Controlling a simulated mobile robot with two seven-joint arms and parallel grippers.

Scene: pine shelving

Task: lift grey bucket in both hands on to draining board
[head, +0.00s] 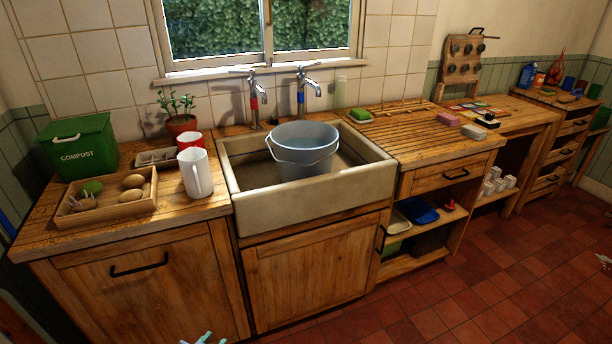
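The grey bucket (304,155) stands upright in the pale stone sink (310,202), its rim above the sink's edge. Its wire handle hangs down across the front. The draining board (425,138) is the grooved wooden top just right of the sink. My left gripper (204,339) barely shows at the bottom edge, in front of the cupboards and well away from the bucket; its opening is unclear. A small pale part at the right edge looks like my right gripper (604,261), mostly cut off and far from the bucket.
Two taps (254,98) (301,92) rise behind the sink. A white jug (195,172) stands close to its left. Green soap in a dish (359,116) sits at the board's back left; pink (447,119) and white blocks lie at its right. The board's middle is clear.

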